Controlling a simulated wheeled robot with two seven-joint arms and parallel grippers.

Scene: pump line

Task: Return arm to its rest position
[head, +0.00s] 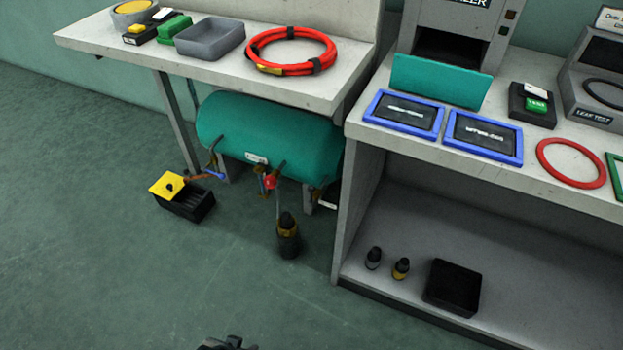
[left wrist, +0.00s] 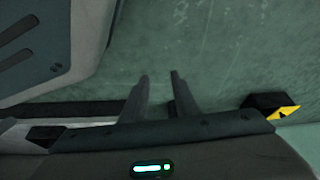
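My left gripper (left wrist: 160,76) shows in the left wrist view. Its two dark fingers are apart, with only green floor visible between them. Nothing is held in it. A small dark piece of my own arm or gripper (head: 228,343) juts in at the bottom edge of the head view, over bare floor. Too little of it shows to tell which arm it belongs to. My right gripper cannot be made out in either view.
A black bin (head: 187,203) with a yellow plate (head: 167,185) is on the floor; a teal tank (head: 265,138) sits under the left bench (head: 190,68). A dark fitting (head: 288,238) stands before it. The right workbench (head: 520,178) has a lower shelf. The front floor is clear.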

